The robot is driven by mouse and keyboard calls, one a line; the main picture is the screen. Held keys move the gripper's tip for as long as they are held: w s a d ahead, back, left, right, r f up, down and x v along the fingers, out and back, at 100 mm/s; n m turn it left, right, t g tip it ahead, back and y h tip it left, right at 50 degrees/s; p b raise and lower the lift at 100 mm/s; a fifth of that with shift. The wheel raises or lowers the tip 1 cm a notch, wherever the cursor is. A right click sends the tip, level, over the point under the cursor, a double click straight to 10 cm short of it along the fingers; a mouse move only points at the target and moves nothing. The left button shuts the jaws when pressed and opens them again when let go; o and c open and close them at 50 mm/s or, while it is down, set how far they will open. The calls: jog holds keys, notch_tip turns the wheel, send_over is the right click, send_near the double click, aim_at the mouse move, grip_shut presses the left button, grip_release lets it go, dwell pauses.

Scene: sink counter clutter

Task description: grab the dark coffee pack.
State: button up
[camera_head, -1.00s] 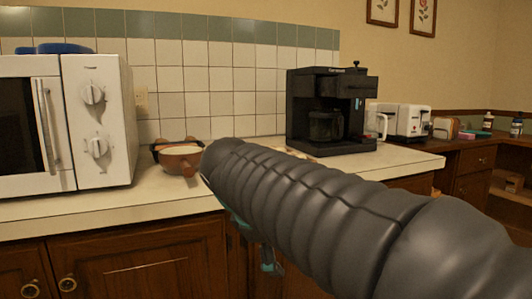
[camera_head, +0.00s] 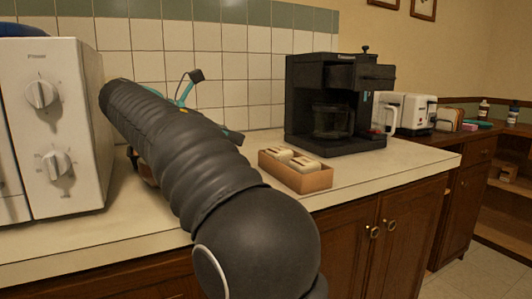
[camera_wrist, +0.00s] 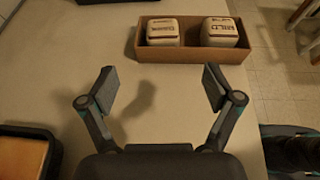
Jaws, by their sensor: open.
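Two cream packs stand in a brown open box (camera_wrist: 195,54) on the counter, at the top of the wrist view. The left pack (camera_wrist: 162,32) has a blurred dark label that I cannot read for certain. The right pack (camera_wrist: 221,32) has a label that looks like "MILD". In the head view the box (camera_head: 312,182) lies in front of the coffee maker, with the packs (camera_head: 304,163) inside. My gripper (camera_wrist: 160,86) is open and empty above the counter, its fingers apart from the box. My arm hides most of it in the head view.
A black coffee maker (camera_head: 330,105) stands behind the box. A white microwave (camera_head: 55,125) is at the left. A dark-rimmed tray (camera_wrist: 28,132) lies at lower left in the wrist view. Bare counter (camera_wrist: 135,95) lies under my fingers; its edge is at right.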

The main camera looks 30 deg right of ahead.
jog(key=b, duration=0.1)
send_near(275, 149)
jog(key=x, duration=0.4)
jog(key=shift+w+d+f, duration=0.15)
jog(key=shift+w+d, duration=0.2)
jog(key=shift+w, duration=0.05)
jog(key=x, duration=0.2)
jog(key=b+x, duration=0.1)
jog(key=x, duration=0.1)
jog(key=shift+s+d, duration=0.1)
jog(key=shift+s, duration=0.3)
jog(key=shift+d+f, duration=0.25)
jog(key=shift+d, duration=0.25)
